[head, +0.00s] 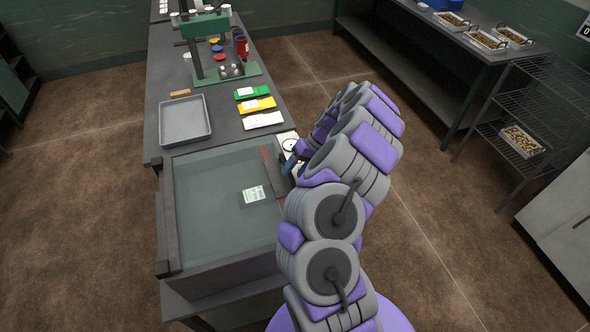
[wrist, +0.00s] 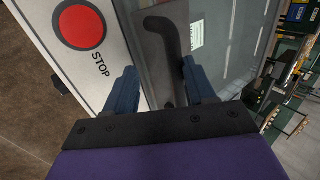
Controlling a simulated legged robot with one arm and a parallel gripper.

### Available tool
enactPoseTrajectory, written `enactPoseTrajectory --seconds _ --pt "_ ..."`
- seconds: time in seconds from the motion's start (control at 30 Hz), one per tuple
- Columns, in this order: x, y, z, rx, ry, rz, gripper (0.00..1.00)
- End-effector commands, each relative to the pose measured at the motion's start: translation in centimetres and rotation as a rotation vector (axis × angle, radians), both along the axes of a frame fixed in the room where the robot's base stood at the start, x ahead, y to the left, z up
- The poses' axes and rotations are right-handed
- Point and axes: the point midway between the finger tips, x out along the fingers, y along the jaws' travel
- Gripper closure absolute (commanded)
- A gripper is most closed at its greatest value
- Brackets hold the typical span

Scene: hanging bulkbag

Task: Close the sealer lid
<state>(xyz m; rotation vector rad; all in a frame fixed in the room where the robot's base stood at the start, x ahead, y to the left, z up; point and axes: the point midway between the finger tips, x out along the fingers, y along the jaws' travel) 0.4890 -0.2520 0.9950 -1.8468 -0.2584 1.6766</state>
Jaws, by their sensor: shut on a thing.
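The sealer lid (head: 215,195) is a large clear pane in a dark frame at the near end of the long table. It lies flat or nearly flat over the sealer; I cannot tell whether a gap is left under it. A pale label (head: 254,194) shows on or through the pane, and also in the wrist view (wrist: 197,34). My gripper (head: 291,168) is at the lid's right side. In the wrist view my gripper (wrist: 160,78) has its blue fingers on either side of the dark lid handle (wrist: 164,38) and is shut on it. My arm hides the lid's near right corner.
A white panel with a red STOP button (wrist: 80,25) is beside the handle. Behind the sealer are a grey tray (head: 185,121), colored packets (head: 255,106) and a green stand (head: 226,75). A bench (head: 460,50) stands right; open floor lies between.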

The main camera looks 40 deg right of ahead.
Motion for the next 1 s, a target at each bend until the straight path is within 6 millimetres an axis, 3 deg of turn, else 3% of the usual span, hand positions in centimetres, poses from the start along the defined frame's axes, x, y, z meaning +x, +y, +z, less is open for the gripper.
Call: enactPoseTrajectory --seconds 0.47,0.67,1.0 --pt "-0.2 -0.1 0.5 -0.005 -0.002 -0.001 0.58" --pt "-0.7 -1.7 3.2 -0.005 -0.005 -0.002 0.58" --pt "-1.8 -5.8 9.5 -0.009 -0.004 -0.003 0.58"
